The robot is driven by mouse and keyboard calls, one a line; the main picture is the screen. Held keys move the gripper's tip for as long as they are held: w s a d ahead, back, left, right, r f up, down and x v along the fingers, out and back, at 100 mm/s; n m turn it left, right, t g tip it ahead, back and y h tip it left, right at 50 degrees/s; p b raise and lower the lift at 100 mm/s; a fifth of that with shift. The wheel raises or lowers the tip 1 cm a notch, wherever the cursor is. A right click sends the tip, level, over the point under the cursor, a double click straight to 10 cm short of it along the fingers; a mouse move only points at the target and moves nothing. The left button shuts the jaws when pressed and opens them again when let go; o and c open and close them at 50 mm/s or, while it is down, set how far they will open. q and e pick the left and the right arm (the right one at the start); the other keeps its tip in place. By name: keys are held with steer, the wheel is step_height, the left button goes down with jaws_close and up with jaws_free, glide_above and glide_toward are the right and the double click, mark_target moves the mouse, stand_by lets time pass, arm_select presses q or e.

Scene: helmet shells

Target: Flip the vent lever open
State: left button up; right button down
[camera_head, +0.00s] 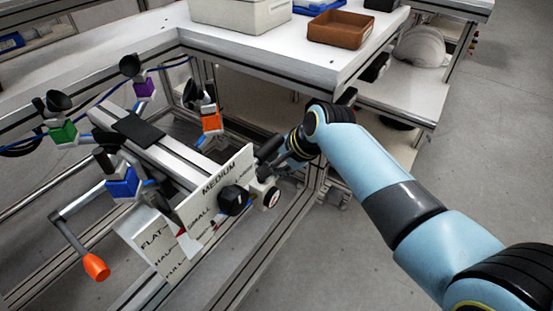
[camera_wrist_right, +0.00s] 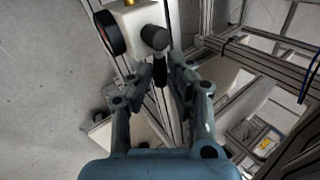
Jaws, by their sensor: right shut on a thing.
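The clamp fixture (camera_head: 165,160) has a white plate (camera_head: 217,188) marked MEDIUM, and a lower plate (camera_head: 155,245) with words such as FLAT. A black knob (camera_head: 234,199) and a white block with a round dial (camera_head: 271,197) sit beside the MEDIUM plate. My right gripper (camera_head: 268,158) is at the fixture's right end, behind that block. In the wrist view my right gripper (camera_wrist_right: 160,68) is closed around a slim dark part (camera_wrist_right: 160,72), below a black cylinder (camera_wrist_right: 154,38). I cannot tell for certain whether this part is the vent lever. My left gripper is not in view.
A crank with an orange handle (camera_head: 96,266) hangs at the left. Green (camera_head: 63,132), blue (camera_head: 122,183), purple (camera_head: 145,87) and orange (camera_head: 211,119) clamps surround the fixture. A white bench (camera_head: 270,60) with a brown tray (camera_head: 341,29) stands behind. Floor at right is clear.

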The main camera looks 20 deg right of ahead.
steer(key=c, duration=1.3)
jaws_free()
steer(key=shift+o, duration=0.2)
steer(key=s+d+r, duration=0.2)
steer(key=s+d, duration=0.4)
steer(key=s, duration=0.6)
steer(key=shift+d+r, duration=0.2)
steer(key=shift+d, duration=0.1)
